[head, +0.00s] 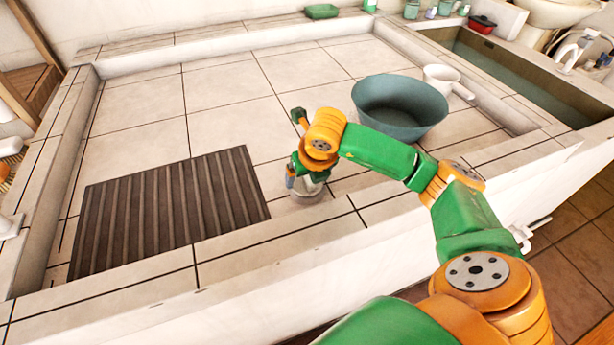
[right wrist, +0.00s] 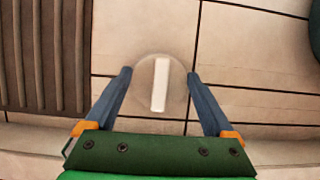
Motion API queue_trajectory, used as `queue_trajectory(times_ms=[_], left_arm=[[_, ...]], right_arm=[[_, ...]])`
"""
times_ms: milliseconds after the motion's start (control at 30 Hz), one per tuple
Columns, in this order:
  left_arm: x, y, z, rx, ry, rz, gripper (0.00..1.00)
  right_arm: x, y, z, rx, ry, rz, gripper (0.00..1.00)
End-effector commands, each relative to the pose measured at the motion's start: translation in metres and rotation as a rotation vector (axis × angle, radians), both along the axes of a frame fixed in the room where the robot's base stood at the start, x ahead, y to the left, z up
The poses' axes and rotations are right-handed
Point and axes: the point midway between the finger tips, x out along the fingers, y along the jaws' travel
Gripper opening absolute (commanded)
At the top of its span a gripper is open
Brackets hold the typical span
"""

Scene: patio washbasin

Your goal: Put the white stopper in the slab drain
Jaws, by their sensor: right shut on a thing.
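The white stopper (right wrist: 160,88) is a pale, see-through-looking disc with a white bar across its middle. It lies between the fingertips of my right gripper (right wrist: 160,74), which is shut on its rim. In the head view my right gripper (head: 306,180) points down close over the tiled slab (head: 220,95), just right of the slatted mat, and the stopper (head: 306,194) shows below it as a greyish shape. I cannot tell whether the stopper touches the tiles. No drain opening is seen in either view; the gripper and stopper may hide it. My left gripper is not in view.
A dark brown slatted mat (head: 165,210) lies close left of the gripper. A raised tiled rim runs along the front. The slab's back left is clear.

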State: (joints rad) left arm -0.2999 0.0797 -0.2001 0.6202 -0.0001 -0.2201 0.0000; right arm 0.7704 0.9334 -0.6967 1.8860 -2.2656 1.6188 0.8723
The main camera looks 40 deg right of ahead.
Motion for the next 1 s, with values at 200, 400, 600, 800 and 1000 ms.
queue_trajectory(times_ms=[200, 400, 600, 800, 1000], left_arm=[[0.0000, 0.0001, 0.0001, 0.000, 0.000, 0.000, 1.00], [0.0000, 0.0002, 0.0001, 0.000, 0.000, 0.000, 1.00], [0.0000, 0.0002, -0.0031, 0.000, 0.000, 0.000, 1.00], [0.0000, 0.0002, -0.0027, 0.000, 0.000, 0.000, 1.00], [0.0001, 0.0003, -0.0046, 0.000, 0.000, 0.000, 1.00]], right_arm=[[0.0000, 0.0000, 0.0004, 0.000, 0.000, 0.000, 0.34], [0.0001, 0.0001, 0.0004, 0.000, 0.000, 0.000, 0.34], [0.0002, 0.0001, -0.0005, 0.001, -0.001, 0.000, 0.34], [0.0001, 0.0002, 0.0006, 0.001, -0.001, 0.000, 0.34], [0.0001, 0.0002, -0.0015, 0.001, 0.000, 0.000, 0.34]])
